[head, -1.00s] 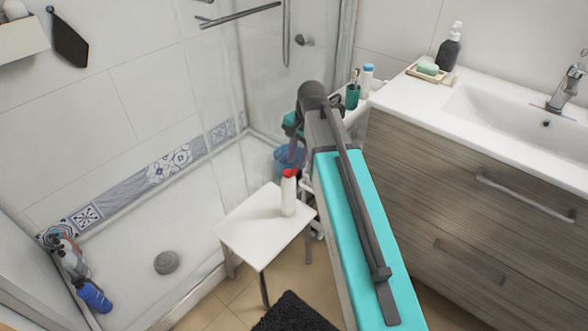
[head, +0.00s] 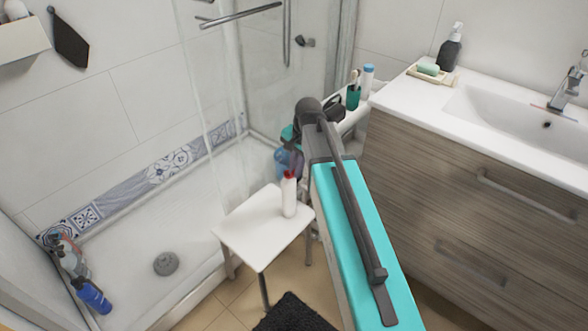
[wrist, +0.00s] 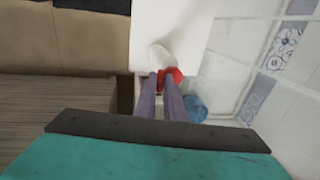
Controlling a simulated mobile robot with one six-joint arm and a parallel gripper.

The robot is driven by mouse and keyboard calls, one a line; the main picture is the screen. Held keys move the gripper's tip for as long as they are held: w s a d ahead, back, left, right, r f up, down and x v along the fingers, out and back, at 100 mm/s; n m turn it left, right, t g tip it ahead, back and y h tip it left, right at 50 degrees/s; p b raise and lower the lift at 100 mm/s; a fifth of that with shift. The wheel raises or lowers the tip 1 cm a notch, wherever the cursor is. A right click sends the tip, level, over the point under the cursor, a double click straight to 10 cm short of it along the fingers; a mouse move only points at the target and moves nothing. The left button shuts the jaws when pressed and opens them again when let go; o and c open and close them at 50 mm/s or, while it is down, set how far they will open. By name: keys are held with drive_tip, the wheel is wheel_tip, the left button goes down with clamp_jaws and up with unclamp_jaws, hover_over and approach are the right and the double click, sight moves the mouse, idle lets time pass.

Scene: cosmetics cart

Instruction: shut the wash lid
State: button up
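The wash is a white bottle (head: 289,201) with a red lid (head: 290,175), standing upright on the white stool (head: 252,217) in the head view. In the wrist view the white bottle (wrist: 160,55) and its red lid (wrist: 173,77) show just beyond my fingers. My gripper (wrist: 160,74) has its two fingers a little apart, with a narrow gap between them, close to the lid. I cannot tell whether they touch it. In the head view my gripper is small and partly hidden behind my arm. The lid's hinge position is too small to read.
A blue bucket (wrist: 195,107) is beyond the stool. A white shelf with a teal cup (head: 352,97) and a blue-capped bottle (head: 367,80) stands beside the wooden vanity (head: 470,190). The shower tray (head: 215,185) is left of the stool. A dark mat (head: 292,313) lies in front.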

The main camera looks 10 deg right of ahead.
drive_tip(key=shift+a, duration=0.35)
clamp_jaws()
drive_tip(key=shift+d, duration=0.35)
drive_tip(key=shift+w+r+g+p, duration=0.2)
drive_tip(key=shift+g+p, duration=0.1)
drive_tip(key=shift+p, duration=0.55)
drive_tip(key=p, duration=0.1)
drive_tip(key=g+h+p, duration=0.1)
drive_tip(key=p, duration=0.1)
drive_tip(key=shift+w+a+r, duration=0.15)
drive_tip(key=shift+w+a, duration=0.1)
drive_tip(key=shift+w, duration=0.1)
drive_tip(key=g+h+p, duration=0.1)
drive_tip(key=g+p, duration=0.1)
drive_tip(key=p, duration=0.1)
drive_tip(key=shift+w+a+h+p, duration=0.3)
drive_tip(key=shift+w+h, duration=0.1)
drive_tip(key=shift+a+f+g+h+p, duration=0.1)
drive_tip(key=shift+f+g+h+p, duration=0.15)
drive_tip(key=shift+g+p, duration=0.3)
drive_tip(key=shift+g, duration=0.25)
